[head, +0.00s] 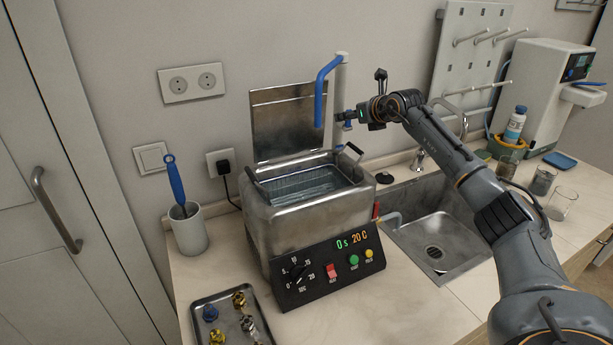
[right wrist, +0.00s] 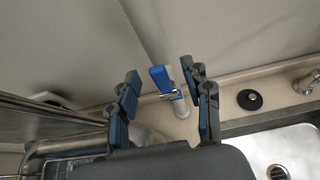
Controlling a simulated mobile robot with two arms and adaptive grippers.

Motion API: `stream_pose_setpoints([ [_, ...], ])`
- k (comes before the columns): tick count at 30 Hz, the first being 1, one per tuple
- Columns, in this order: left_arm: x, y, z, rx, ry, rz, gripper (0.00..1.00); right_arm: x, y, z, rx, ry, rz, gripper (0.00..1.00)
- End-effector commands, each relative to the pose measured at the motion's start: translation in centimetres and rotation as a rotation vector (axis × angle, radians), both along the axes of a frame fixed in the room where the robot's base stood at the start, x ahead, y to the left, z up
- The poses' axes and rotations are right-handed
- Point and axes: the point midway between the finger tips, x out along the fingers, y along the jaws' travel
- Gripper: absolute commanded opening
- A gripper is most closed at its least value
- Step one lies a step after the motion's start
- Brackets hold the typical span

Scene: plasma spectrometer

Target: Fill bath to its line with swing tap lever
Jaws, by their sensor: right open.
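The metal bath (head: 310,215) stands on the counter with its lid (head: 290,120) open. Clear liquid and a wire basket (head: 300,185) show inside; I cannot make out the fill line. Behind its right side stands the swing tap, a pale column (head: 340,85) with a blue spout (head: 322,90) turned to the left. The blue tap lever (right wrist: 160,78) shows in the right wrist view, between and beyond the two fingers. My right gripper (head: 362,112) is open and empty beside the tap column. It also shows in the right wrist view (right wrist: 168,98). My left gripper is not in view.
The bath's front panel (head: 330,265) reads 0 s and 20 C. A sink (head: 435,235) lies to the right, under my right arm. A cup with a blue brush (head: 188,230) and a metal tray of small parts (head: 205,303) stand left and in front.

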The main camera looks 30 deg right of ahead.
Motion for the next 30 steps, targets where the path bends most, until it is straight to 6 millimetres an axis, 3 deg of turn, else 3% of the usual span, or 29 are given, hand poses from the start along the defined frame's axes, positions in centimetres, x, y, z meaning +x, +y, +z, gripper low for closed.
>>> stream_pose_setpoints([
  [30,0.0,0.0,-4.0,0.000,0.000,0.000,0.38,-8.0,0.9,3.7,-0.001,0.001,0.000,0.49],
])
